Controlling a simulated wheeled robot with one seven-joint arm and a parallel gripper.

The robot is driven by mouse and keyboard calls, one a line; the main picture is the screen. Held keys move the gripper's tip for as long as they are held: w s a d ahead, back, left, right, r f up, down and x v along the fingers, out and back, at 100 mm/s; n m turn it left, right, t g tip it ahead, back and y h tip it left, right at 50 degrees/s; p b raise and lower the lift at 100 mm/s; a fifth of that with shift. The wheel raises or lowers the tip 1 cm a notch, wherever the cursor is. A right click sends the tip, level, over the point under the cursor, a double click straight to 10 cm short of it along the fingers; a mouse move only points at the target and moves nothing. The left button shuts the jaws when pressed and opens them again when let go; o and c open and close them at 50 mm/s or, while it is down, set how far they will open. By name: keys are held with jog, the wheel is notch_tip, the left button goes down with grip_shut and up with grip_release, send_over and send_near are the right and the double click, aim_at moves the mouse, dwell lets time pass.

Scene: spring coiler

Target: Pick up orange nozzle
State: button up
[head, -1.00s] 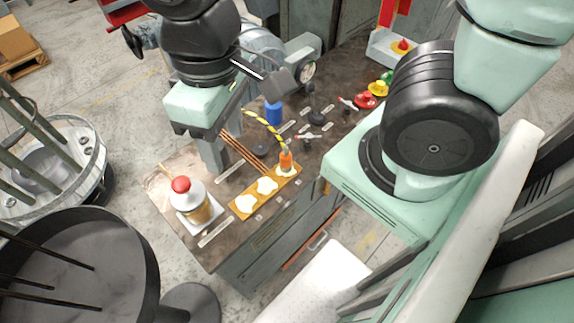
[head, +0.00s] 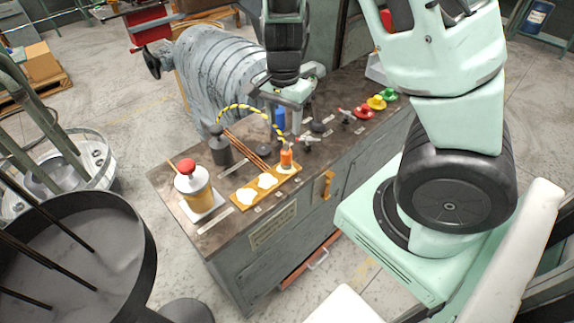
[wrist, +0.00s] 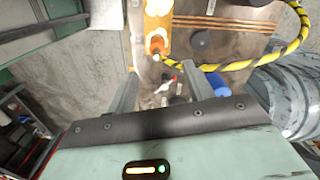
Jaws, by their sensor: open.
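The orange nozzle (head: 286,158) stands at the right end of a yellow-orange board on the workbench, with a yellow-and-black striped hose (head: 240,107) running to it. In the wrist view the nozzle (wrist: 157,45) lies beyond my fingertips, slightly left of the middle of the gap. My gripper (head: 296,122) is above the bench, behind and a little right of the nozzle. In the wrist view my gripper (wrist: 163,80) is open and empty, its two fingers apart.
The board (head: 243,197) also holds white pieces. A blue cylinder (head: 280,118), copper rods (head: 245,147) and a red-handled valve (head: 363,112) lie nearby.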

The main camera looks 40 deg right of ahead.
aim_at(286, 151)
notch_tip(286, 151, down, 8)
jog(key=shift+b, duration=0.9)
jog(key=f, duration=0.1)
jog(key=f+b, duration=0.1)
jog(key=f, duration=0.3)
jog(key=shift+s+d+f, duration=0.1)
jog(key=shift+s+d, duration=0.05)
jog(key=shift+s, duration=0.15)
grip_shut()
